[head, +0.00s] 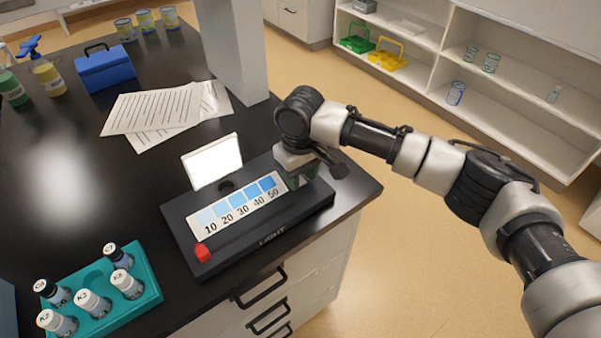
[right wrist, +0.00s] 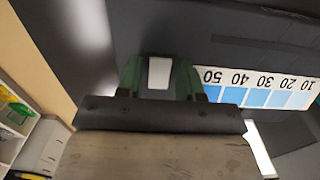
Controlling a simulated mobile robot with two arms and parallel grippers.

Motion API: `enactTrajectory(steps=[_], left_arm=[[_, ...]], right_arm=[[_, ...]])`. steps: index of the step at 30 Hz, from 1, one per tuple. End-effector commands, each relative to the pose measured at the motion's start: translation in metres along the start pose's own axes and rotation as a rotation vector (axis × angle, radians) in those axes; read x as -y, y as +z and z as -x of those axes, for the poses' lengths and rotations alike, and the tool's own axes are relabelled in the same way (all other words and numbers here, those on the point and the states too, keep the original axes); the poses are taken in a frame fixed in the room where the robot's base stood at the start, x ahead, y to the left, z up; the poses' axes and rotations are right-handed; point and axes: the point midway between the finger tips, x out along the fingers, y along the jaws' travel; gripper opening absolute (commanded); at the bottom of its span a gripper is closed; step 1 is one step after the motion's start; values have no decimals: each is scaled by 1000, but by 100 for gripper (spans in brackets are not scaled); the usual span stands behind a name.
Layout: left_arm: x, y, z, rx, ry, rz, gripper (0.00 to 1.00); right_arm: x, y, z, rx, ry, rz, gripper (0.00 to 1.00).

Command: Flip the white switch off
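The light box (head: 185,222) is black, labelled LIGHT, and lies near the table's front right edge in the head view. My right gripper (head: 298,180) points down at its right end, beside the 50 mark, and hides what is under it. In the right wrist view a small white piece, probably the white switch (right wrist: 159,73), shows between the green parts at my right gripper (right wrist: 160,84). I cannot tell whether they touch it, or which way the switch is set. My left gripper is not in view.
The box carries a blue colour strip (head: 237,208), a red knob (head: 202,253) and a bright white panel (head: 213,162). A teal rack (head: 146,297) with several bottles stands at front left. Papers (head: 150,115) and a blue case (head: 105,70) lie behind.

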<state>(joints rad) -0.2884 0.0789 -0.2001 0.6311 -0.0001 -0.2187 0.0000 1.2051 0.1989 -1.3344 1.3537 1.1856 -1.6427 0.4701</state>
Motion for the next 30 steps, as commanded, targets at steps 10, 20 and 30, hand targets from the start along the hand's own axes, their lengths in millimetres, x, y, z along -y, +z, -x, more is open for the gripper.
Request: enactTrajectory(steps=[10, 20, 30], left_arm=[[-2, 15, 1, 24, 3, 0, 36], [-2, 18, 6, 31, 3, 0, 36], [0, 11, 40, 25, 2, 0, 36]], right_arm=[[0, 0, -4, -1, 0, 1, 33], [0, -1, -1, 11, 0, 1, 2], [0, -6, 2, 204, 1, -3, 2]])
